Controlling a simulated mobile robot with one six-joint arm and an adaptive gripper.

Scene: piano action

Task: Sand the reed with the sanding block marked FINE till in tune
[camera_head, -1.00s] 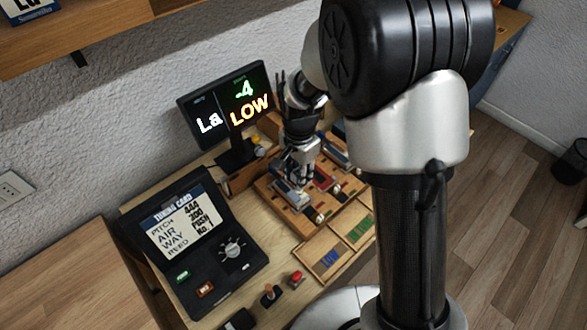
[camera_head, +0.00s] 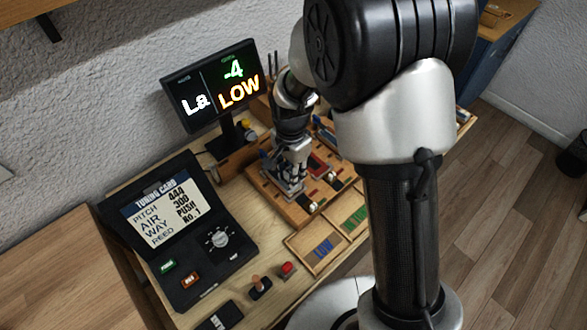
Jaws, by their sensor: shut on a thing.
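My gripper (camera_head: 290,183) points down over the left part of a wooden board (camera_head: 270,203) on the bench. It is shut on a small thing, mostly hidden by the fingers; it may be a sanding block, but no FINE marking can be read. The reed cannot be made out under the gripper. The display (camera_head: 213,86) reads "La", "-4" in green and "LOW" in orange.
Right of the gripper, a red block (camera_head: 320,167) is on the board. In front lies a tray with a blue-marked (camera_head: 323,247) and a green-marked (camera_head: 357,217) compartment. A knob (camera_head: 217,239), a small lever (camera_head: 259,285) and a red button (camera_head: 287,269) stand at the front left.

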